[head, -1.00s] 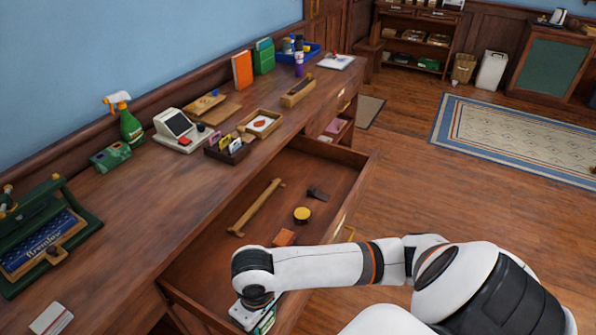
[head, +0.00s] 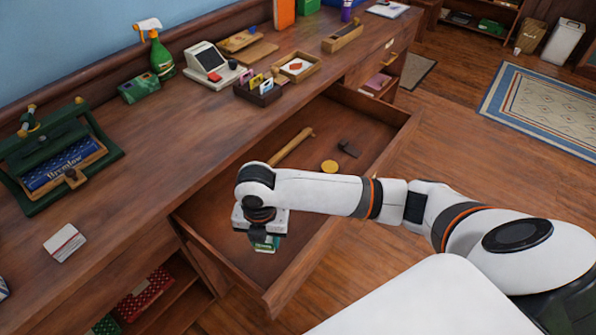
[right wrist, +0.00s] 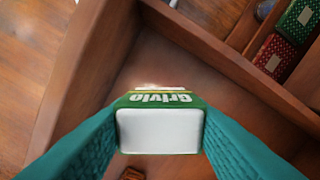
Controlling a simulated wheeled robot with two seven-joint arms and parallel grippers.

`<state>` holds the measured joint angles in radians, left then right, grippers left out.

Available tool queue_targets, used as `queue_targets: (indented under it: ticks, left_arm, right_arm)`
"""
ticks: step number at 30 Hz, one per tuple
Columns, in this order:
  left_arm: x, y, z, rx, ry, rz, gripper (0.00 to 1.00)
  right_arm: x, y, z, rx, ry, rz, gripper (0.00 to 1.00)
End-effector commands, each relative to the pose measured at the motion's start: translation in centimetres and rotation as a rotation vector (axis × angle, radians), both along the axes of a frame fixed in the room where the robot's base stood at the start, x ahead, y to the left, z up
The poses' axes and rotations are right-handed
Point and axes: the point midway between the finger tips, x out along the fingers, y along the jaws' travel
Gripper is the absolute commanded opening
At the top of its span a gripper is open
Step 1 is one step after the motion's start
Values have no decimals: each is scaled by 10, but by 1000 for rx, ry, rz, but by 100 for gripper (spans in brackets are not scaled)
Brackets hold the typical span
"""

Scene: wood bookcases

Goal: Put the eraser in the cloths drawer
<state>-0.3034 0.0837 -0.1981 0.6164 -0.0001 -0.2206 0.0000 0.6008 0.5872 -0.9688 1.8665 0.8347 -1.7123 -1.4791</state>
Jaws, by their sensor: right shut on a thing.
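The eraser (right wrist: 160,131) is a white block in a green sleeve lettered "Grivlo". My right gripper (head: 264,240) is shut on it, with a teal finger on each side in the right wrist view. The eraser also shows below the gripper in the head view (head: 266,246). The gripper holds it above the left end of a wide open wooden drawer (head: 368,124). This drawer holds a wooden rod (head: 292,147), a yellow round tin (head: 329,167) and a small dark thing (head: 348,148). No cloths show in it, and my arm hides part of it. My left gripper is not in view.
Red dotted (head: 146,294) and green dotted (head: 105,325) bundles, perhaps folded cloths, lie in a lower compartment at bottom left. Open floor lies right.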

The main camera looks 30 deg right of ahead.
Motion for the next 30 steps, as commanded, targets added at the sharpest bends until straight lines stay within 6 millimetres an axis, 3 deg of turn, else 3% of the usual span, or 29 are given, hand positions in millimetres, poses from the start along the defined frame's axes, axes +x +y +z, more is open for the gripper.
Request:
queue_targets:
  ticks: [6,12,17,24,30]
  left_arm:
    - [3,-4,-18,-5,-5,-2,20]
    - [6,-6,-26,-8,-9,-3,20]
    - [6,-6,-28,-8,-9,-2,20]
    - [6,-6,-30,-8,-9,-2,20]
    - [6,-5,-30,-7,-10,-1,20]
  right_arm:
    - [21,10,-11,-2,-11,558,19]
    - [32,15,-14,-6,-14,904,19]
    - [35,17,-17,-6,-13,1022,19]
    - [34,17,-59,-5,-10,1038,19]
    - [35,17,-78,-6,-13,1037,19]
